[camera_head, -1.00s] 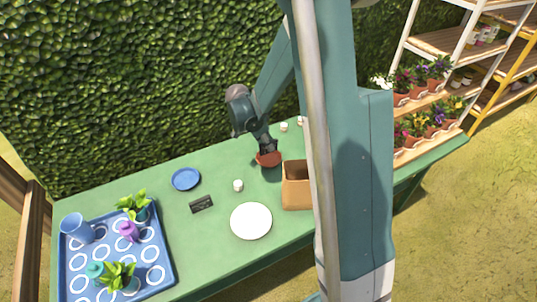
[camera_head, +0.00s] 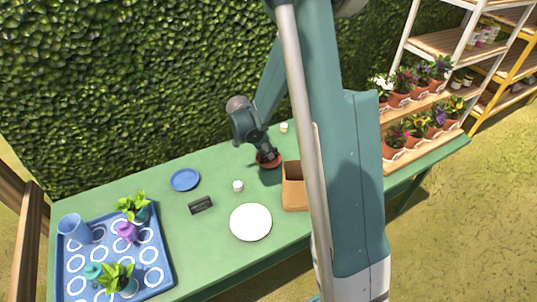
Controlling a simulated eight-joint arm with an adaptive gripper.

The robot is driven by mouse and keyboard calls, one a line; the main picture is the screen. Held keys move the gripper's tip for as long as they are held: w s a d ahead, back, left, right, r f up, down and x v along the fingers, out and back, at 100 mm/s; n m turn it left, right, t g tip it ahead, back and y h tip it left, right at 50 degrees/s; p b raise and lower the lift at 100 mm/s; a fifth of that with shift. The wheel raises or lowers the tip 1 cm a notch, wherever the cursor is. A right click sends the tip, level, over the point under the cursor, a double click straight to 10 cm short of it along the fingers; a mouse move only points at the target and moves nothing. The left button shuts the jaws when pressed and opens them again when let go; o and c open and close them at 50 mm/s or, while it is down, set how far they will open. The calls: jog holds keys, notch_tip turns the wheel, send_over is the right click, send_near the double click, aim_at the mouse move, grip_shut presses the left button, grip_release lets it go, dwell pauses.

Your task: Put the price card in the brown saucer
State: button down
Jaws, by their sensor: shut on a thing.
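The price card (camera_head: 200,204) is a small dark sign lying on the green table, left of the middle, apart from my gripper. The brown saucer (camera_head: 275,163) is a small reddish-brown dish near the back of the table, left of the brown box. My gripper (camera_head: 267,158) points down at the saucer and is shut on it, as far as the small view shows. The fingertips and the exact contact are partly hidden.
A tan open box (camera_head: 295,195) stands right of the saucer, partly behind my arm. A white plate (camera_head: 251,222), a small white pot (camera_head: 238,186) and a blue saucer (camera_head: 185,180) lie nearby. A blue tray (camera_head: 165,262) with plants and cups fills the left end.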

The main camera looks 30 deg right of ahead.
jog(key=shift+f, duration=0.1)
jog(key=c, duration=2.5)
grip_release()
jog(key=p+v, duration=0.2)
jog(key=v, duration=1)
jog(key=shift+p, duration=0.4)
jog(key=s+a+r+n+t+y, duration=0.1)
jog(key=s+a+r+n+t, duration=0.2)
jog(key=s+r, duration=0.35)
jog(key=s+a+r+n+y, duration=0.1)
jog(key=s+a+r+n, duration=0.2)
jog(key=s+r+n, duration=0.35)
jog(key=s+a+r+n+t, duration=0.1)
jog(key=s+a+r+n, duration=0.1)
jog(key=s, duration=0.2)
jog(key=s+a+r+n+t+y, duration=0.1)
jog(key=s+a+r+n, duration=0.1)
jog(key=s, duration=0.3)
jog(key=s+a+r+n+t+y, duration=0.1)
jog(key=s+a+r+n+t, duration=0.1)
jog(key=s+a+n, duration=0.1)
jog(key=shift+s+r+n, duration=0.35)
jog(key=shift+s+n, duration=0.4)
jog(key=shift+s, duration=0.35)
